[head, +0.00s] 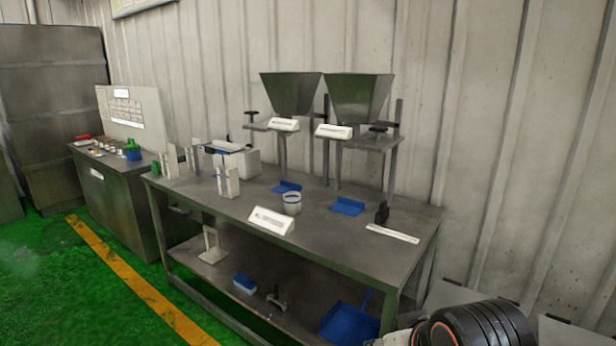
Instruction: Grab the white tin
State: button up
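A small round white tin (291,205) with a blue band near its top stands upright on the metal workbench (330,232). It is behind the white sign and in front of the left blue tray. Part of my arm shows at the bottom right corner, well to the right of the tin and nearer the camera. My gripper's fingers are not visible, so nothing shows of their state.
Two green hoppers (290,92) (358,98) on stands rise at the bench's back, with blue trays (286,187) (347,206) below. A white sign (271,221) stands at the front edge. White upright blocks (228,180) are left of the tin. A flat white strip (392,233) lies right.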

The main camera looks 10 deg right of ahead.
aim_at(292, 204)
jog(key=i+j+z, duration=0.1)
jog(key=i+j, duration=0.25)
jog(key=i, duration=0.25)
jog(key=i+j+z, duration=0.1)
jog(key=i+j, duration=0.3)
jog(key=i, duration=0.2)
jog(key=i+j+z, duration=0.1)
jog(key=i+j, duration=0.35)
jog(key=i, duration=0.1)
